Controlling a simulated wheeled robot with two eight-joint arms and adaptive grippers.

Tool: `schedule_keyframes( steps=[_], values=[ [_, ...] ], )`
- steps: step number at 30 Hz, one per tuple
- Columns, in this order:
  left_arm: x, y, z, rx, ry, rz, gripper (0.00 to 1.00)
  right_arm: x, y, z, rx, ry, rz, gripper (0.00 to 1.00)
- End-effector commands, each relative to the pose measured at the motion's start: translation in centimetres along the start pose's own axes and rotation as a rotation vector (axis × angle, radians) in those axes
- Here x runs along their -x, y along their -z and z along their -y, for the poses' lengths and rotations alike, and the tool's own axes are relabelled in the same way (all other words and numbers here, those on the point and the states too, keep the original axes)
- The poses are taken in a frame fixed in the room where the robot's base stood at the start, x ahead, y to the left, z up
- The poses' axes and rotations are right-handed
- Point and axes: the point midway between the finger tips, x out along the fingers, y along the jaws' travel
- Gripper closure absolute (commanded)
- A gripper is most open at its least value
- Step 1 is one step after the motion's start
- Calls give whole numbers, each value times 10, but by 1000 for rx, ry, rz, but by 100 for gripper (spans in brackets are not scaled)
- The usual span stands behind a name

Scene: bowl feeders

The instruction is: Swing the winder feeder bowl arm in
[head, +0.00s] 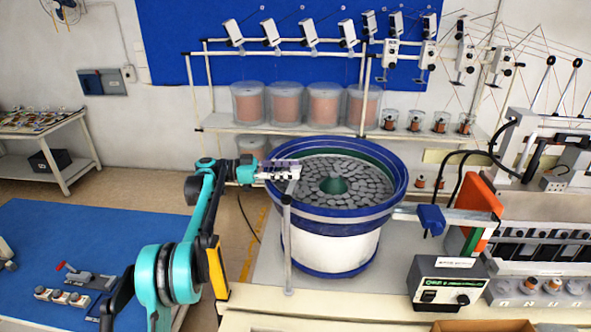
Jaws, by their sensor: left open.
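The winder feeder bowl (335,215) is a blue-rimmed drum with a white lower body, filled with grey disc-like parts. A thin grey upright post (288,245) stands at its front left, its top reaching the bowl's rim. A short bar, apparently the bowl arm (292,187), rises from the post top towards my gripper. My left gripper (293,171) is open at the bowl's left rim, with its fingers pointing right over the edge. The fingers overlap the bar's upper end; I cannot tell whether they touch it. My right gripper is not in view.
A control box (448,284) stands on the bench right of the bowl. A blue block (431,219) and an orange panel (478,207) are beside the chute. Spools (324,104) line the shelf behind. A blue-topped table (80,240) lies to the left.

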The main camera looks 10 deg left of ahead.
Motion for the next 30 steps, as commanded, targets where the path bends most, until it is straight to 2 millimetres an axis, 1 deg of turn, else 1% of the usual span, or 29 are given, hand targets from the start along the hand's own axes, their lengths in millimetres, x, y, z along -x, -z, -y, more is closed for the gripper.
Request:
schedule_keyframes(
  steps=[1, 6, 9, 12, 15, 18, 25, 26, 27, 29, 30],
  values=[
    [12, 0, 1, 0, 4, 0, 54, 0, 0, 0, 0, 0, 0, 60],
    [51, 0, 1, 0, 4, 0, 54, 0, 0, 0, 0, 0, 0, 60],
    [70, 0, 1, 0, 4, -1, 54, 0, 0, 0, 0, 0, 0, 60],
    [85, 0, 1, 0, 2, -1, 54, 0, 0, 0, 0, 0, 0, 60],
    [95, 0, 0, 0, 1, -1, 54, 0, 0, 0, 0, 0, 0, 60],
    [100, 0, 0, 0, 1, -1, 54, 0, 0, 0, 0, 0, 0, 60],
    [100, 0, 0, 0, 0, -1, 54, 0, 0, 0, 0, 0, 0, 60],
    [100, 0, 0, 0, 0, -1, 57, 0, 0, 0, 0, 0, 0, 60],
    [100, 0, 0, 3, 2, -1, 68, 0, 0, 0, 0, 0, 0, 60],
    [100, 2, 0, 25, 11, -1, 83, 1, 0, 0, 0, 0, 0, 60],
    [99, 3, 0, 59, 28, -2, 94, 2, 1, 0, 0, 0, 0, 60]
  ],
)
